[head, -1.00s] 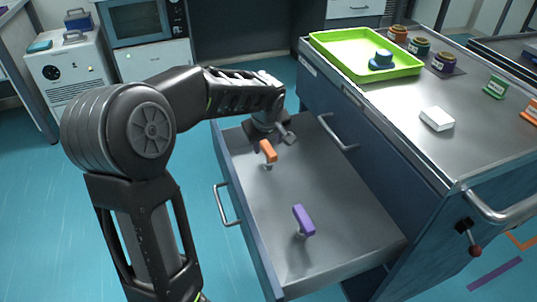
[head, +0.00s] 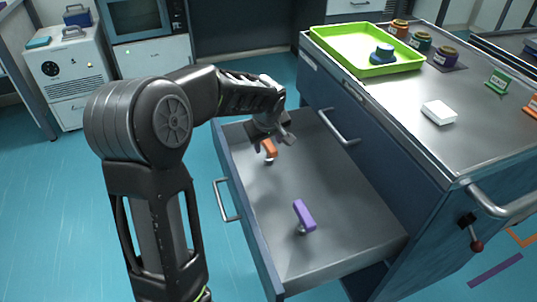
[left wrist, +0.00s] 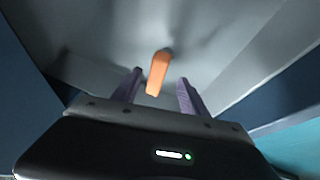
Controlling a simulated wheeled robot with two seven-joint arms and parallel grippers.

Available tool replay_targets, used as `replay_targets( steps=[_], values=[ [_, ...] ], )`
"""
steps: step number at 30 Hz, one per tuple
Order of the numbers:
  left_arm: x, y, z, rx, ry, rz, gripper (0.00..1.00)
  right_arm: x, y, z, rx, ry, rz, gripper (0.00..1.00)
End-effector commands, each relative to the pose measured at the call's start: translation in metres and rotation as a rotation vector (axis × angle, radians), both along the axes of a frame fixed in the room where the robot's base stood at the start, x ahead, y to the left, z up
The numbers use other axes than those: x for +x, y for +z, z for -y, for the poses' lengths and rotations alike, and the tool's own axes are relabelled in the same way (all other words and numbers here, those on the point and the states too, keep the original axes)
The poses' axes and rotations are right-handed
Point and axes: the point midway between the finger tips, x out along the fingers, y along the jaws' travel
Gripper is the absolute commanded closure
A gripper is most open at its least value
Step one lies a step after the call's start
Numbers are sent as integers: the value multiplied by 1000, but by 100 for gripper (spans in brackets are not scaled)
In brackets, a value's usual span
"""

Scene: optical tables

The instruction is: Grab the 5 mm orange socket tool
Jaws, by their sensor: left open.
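The orange socket tool (head: 269,149) stands in the open drawer, toward its far end, with its orange handle up. My left gripper (head: 278,137) is above and just behind it in the head view, pointing down into the drawer. In the left wrist view the orange handle (left wrist: 158,72) lies ahead, between the lines of the two spread fingers (left wrist: 160,88). The gripper is open and empty, and I cannot tell whether it touches the tool. A purple-handled tool (head: 304,215) stands nearer in the same drawer. My right gripper is not in view.
The open drawer (head: 335,222) has raised walls and a front handle (head: 226,200). The cabinet top beside it holds a green tray (head: 408,66), a white box (head: 439,112) and several coloured parts. The drawer floor around the tools is clear.

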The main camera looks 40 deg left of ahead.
Motion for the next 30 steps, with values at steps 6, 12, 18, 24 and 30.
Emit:
replay_targets(
  steps=[6, 12, 18, 24, 30],
  values=[
    [13, -32, -7, 0, 2, -4, 49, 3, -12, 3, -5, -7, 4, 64],
    [17, -39, -9, 0, 0, 0, 49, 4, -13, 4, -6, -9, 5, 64],
    [17, -38, -9, 0, 0, -1, 49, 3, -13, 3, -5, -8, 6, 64],
    [17, -38, -9, 0, 0, -1, 49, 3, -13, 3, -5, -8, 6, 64],
    [17, -38, -9, 0, 0, -1, 55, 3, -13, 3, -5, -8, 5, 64]
  ],
)
